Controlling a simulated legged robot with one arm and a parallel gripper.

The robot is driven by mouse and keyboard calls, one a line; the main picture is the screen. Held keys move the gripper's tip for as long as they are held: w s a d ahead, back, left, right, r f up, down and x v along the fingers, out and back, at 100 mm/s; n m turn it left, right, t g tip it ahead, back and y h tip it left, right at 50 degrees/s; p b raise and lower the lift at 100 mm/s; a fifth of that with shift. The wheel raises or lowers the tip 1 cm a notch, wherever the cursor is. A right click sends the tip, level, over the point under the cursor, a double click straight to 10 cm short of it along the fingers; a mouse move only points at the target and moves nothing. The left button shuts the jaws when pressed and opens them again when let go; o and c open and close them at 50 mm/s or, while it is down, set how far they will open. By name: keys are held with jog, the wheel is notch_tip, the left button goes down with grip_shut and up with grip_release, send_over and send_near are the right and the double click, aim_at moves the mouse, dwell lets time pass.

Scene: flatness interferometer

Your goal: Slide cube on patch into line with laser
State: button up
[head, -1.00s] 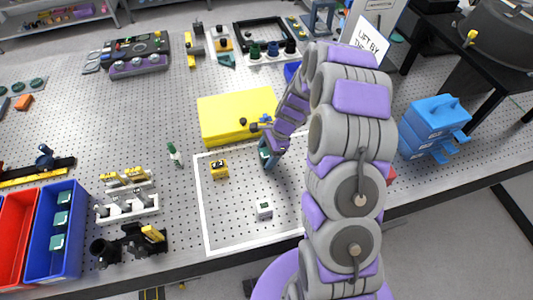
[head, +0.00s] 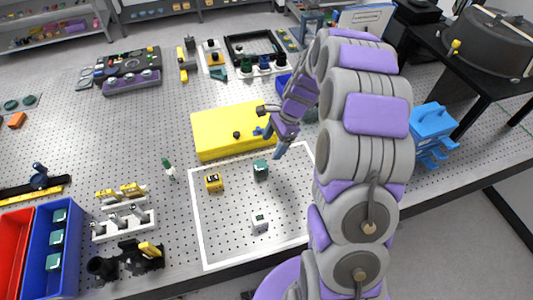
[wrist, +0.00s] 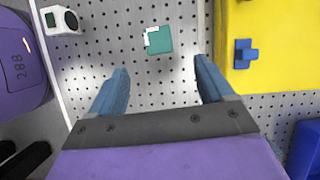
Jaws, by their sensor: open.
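A dark cube with a teal top (head: 260,168) stands inside the white-outlined patch (head: 200,228) on the perforated table. In the wrist view its teal top (wrist: 159,40) has white marks at its left edge. My gripper (head: 279,150) is above the table, up and to the right of the cube in the head view. In the wrist view my gripper (wrist: 161,75) is open and empty, with the cube beyond the fingertips, apart from them. A small yellow block (head: 213,182) and a small white block (head: 260,224) also stand in the patch. No laser beam is discernible.
A large yellow box (head: 222,137) borders the patch at the back; a blue knob (wrist: 246,53) sticks up from it near my right finger. Blue and red bins (head: 70,262) and white fixtures (head: 122,222) stand at left. The patch floor around the cube is mostly clear.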

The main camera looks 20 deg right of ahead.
jog(key=v, duration=0.5)
jog(key=shift+d+r, duration=0.1)
jog(key=shift+r, duration=0.05)
jog(key=shift+s, duration=0.1)
jog(key=s+a+r+n+g+h+b, duration=0.1)
jog(key=s+a+r+n, duration=0.3)
jog(key=s, duration=0.4)
jog(key=s+a+r+n+h, duration=0.1)
jog(key=s+a+r+n, duration=0.25)
jog(key=s, duration=0.35)
jog(key=s+n+h+b, duration=0.1)
jog(key=s+n, duration=0.8)
jog(key=s, duration=1)
jog(key=shift+s+d+r+h, duration=0.2)
jog(key=shift+h, duration=0.5)
